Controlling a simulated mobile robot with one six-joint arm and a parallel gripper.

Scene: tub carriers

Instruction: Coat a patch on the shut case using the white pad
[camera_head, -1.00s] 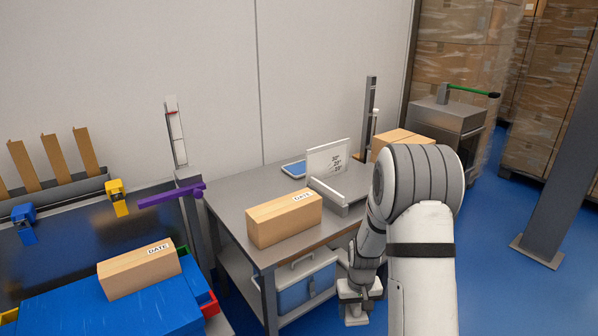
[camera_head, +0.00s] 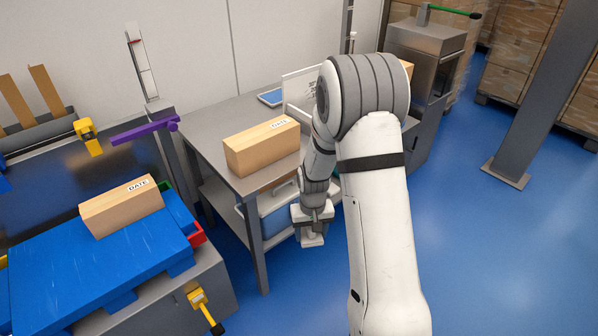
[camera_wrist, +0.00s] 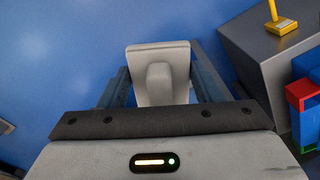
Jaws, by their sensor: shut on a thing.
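My gripper (camera_head: 313,213) is shut on a white pad (camera_wrist: 160,85), which has a flat plate and a raised grip block between the two fingers in the wrist view. In the head view the pad (camera_head: 312,239) hangs over the blue floor, in front of the grey table and apart from it. Two long tan cases, each marked DATE, look shut. One tan case (camera_head: 262,150) lies on the grey table, up and left of my gripper. The other tan case (camera_head: 122,208) lies on a blue surface at the left. I cannot tell which one is meant.
The grey table (camera_head: 205,118) has a blue-and-white bin on its lower shelf. The blue-topped bench (camera_head: 105,272) at the left has a yellow-handled tool (camera_head: 203,308) on its side. A grey post (camera_head: 545,90) stands at the right. The blue floor between is free.

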